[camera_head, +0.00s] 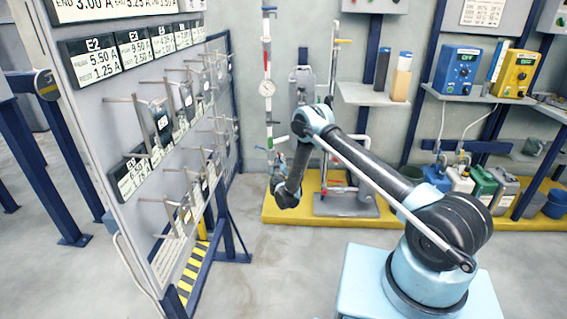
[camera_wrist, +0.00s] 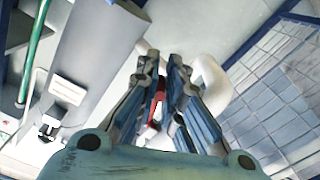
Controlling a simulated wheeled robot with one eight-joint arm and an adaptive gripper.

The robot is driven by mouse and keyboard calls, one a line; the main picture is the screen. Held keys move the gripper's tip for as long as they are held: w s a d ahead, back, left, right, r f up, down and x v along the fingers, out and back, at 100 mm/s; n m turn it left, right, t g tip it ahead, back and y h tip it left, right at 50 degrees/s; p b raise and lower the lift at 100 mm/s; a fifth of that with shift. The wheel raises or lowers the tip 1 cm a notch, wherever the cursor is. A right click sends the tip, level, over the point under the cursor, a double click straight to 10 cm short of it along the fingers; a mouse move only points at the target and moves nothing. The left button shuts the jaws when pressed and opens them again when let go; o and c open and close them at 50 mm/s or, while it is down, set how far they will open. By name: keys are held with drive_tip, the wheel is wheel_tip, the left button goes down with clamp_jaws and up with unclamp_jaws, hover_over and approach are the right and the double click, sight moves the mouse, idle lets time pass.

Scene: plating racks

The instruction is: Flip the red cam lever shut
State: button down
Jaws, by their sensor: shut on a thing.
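In the wrist view, my gripper (camera_wrist: 166,70) has its two ridged blue and grey fingers close together. The red cam lever (camera_wrist: 158,97) shows as a small red piece between them, and the gripper is shut on it. The fingers hide most of the lever. A white curved pipe (camera_wrist: 212,82) passes behind and to the right of the fingers.
A tall panel (camera_head: 150,190) with hooks and number cards stands at the left. Shelves with a blue box (camera_head: 458,70) and a yellow box (camera_head: 515,73) are at the right. Jugs (camera_head: 483,184) stand on a yellow platform (camera_head: 400,217). The grey floor left of my base is clear.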

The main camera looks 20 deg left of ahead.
drive_tip(key=shift+s+a, duration=0.1)
drive_tip(key=shift+a, duration=0.05)
drive_tip(key=c, duration=1.7)
unclamp_jaws()
